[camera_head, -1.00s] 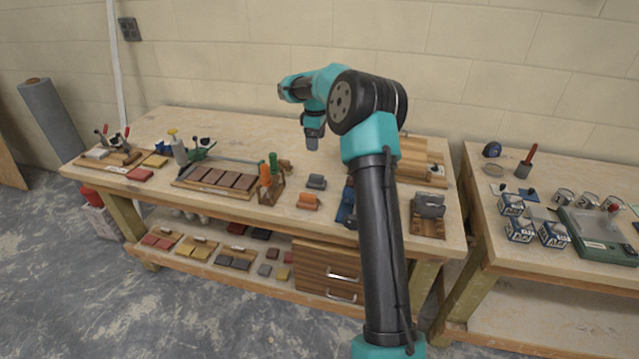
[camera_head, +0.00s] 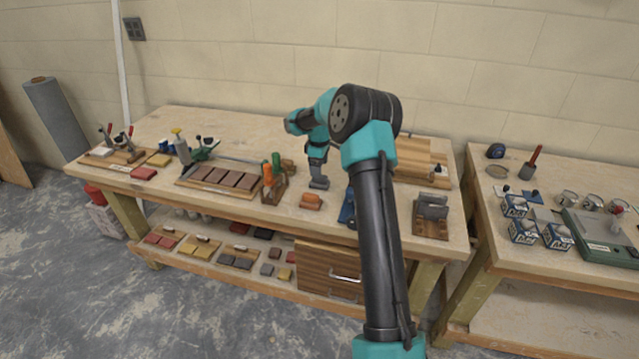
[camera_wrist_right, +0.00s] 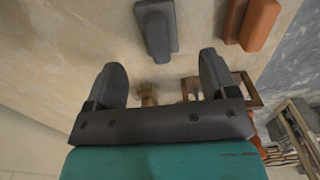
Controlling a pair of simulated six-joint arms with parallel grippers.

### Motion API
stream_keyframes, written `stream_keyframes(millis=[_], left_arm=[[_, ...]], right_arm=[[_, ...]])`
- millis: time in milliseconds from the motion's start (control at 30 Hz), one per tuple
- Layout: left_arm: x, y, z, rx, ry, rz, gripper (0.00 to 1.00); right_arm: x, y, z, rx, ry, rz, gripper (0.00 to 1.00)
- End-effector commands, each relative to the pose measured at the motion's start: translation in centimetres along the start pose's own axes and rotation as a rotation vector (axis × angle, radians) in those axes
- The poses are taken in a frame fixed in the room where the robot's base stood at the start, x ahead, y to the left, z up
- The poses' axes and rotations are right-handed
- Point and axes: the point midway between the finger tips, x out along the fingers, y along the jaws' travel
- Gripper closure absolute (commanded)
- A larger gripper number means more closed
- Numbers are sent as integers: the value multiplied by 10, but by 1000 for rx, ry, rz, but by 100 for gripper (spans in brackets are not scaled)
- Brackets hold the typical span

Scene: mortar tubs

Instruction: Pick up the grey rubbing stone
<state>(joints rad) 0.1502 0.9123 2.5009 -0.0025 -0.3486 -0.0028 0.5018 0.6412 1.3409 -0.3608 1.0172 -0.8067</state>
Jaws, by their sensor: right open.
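The grey rubbing stone (camera_head: 319,184) lies on the workbench near its front middle, just behind an orange rubbing stone (camera_head: 311,202). My right gripper (camera_head: 317,172) points down close above the grey stone and partly covers it. In the right wrist view, the open jaws (camera_wrist_right: 160,72) have nothing between them. There the grey stone (camera_wrist_right: 157,30) lies beyond the fingertips, roughly in line with the gap, and the orange stone (camera_wrist_right: 258,22) is to its right. My left gripper is not in view.
A wooden holder with orange- and green-handled tools (camera_head: 272,184) stands left of the stones. A board of brown tiles (camera_head: 217,181) lies further left. A dark grey block on a board (camera_head: 432,212) is right of my arm. The back left of the workbench (camera_head: 215,125) is clear.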

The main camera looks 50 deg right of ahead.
Motion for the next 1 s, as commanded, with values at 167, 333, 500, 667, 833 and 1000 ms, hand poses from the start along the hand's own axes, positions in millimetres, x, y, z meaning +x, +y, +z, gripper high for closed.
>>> stream_keyframes(millis=[167,333,500,667,833,1000], left_arm=[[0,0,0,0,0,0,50],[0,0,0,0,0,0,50],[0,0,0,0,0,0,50],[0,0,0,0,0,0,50],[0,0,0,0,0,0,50],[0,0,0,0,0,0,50]], right_arm=[[15,0,0,0,0,1,21],[16,0,0,0,0,1,21],[17,0,0,0,0,1,21],[29,0,1,-1,0,0,21],[53,1,2,-1,-1,-1,21],[67,1,2,0,1,1,21]])
